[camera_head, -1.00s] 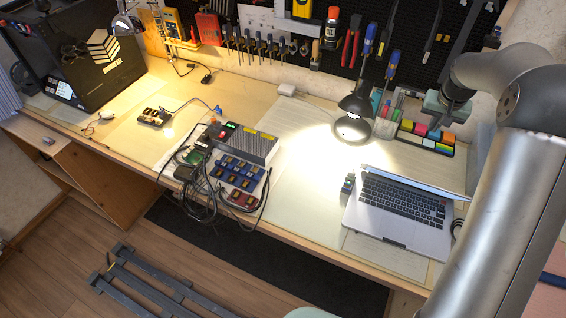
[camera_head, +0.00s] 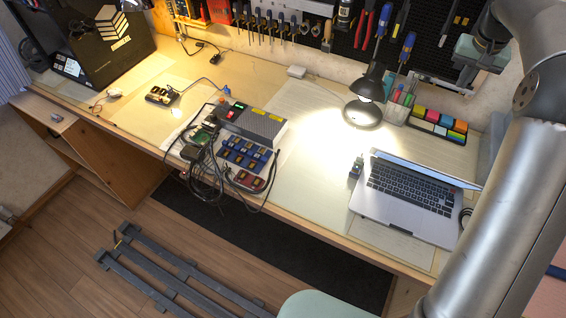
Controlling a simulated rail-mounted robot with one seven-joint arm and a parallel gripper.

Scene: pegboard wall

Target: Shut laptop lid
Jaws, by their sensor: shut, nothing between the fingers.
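The silver laptop (camera_head: 401,200) stands open at the right of the desk. Its keyboard faces up. Its lid (camera_head: 432,171) stands raised along the far edge of the base and shows only as a thin, nearly edge-on strip. My gripper (camera_head: 478,52) is at the upper right, held above the back of the desk in front of the pegboard. In the picture it is above the laptop and apart from it. It appears shut and empty, though its fingertips are hard to make out. My arm covers the area just right of the laptop.
A lit black desk lamp (camera_head: 363,108) stands behind the laptop, with a tray of colored sticky notes (camera_head: 438,124) to its right. A small dark object (camera_head: 356,168) lies by the laptop's left side. Electronics and cables (camera_head: 240,150) fill the desk's middle.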

